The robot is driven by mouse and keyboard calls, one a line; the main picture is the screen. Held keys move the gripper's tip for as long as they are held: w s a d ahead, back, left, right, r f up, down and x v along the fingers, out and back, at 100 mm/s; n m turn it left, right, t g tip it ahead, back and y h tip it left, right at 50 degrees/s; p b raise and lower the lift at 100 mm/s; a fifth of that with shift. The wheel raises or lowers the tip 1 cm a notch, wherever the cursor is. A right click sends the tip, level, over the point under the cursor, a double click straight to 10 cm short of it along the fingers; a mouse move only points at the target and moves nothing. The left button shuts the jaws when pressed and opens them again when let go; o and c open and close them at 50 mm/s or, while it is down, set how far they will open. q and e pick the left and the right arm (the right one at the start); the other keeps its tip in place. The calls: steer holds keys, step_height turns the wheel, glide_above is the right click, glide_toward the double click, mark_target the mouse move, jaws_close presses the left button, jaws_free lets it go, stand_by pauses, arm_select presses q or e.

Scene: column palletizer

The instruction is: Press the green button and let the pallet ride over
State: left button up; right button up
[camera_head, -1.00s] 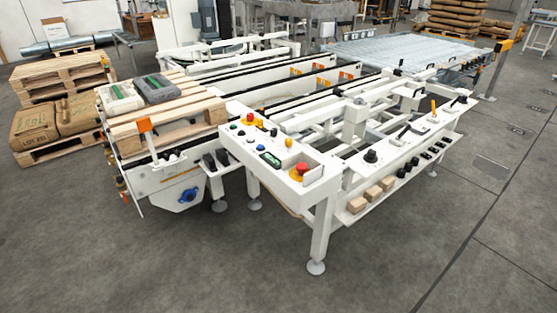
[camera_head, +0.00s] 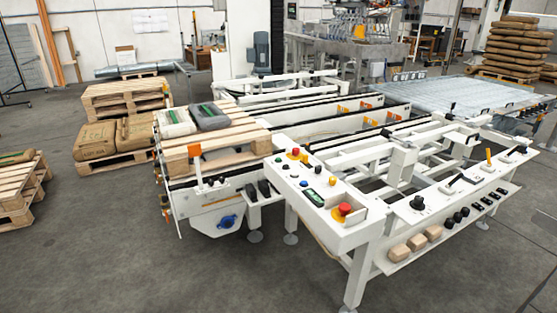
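The white control panel (camera_head: 325,222) stands at the front of the conveyor frame. It carries small red, yellow, blue and dark buttons, and a red knob (camera_head: 345,208) at its near end. A dark green oblong piece (camera_head: 314,198) is set in its face; which small button is the green one is too small to tell. A wooden pallet (camera_head: 230,151) sits on the left end of the conveyor, with a pale sack (camera_head: 174,123) and a grey sack (camera_head: 208,117) on it. Neither of my grippers is in view.
The conveyor rails (camera_head: 330,113) run back to the right of the pallet. A side shelf (camera_head: 440,240) holds several small wooden blocks and black knobs. Stacked pallets with brown sacks (camera_head: 97,137) stand at the left. The floor in front is clear.

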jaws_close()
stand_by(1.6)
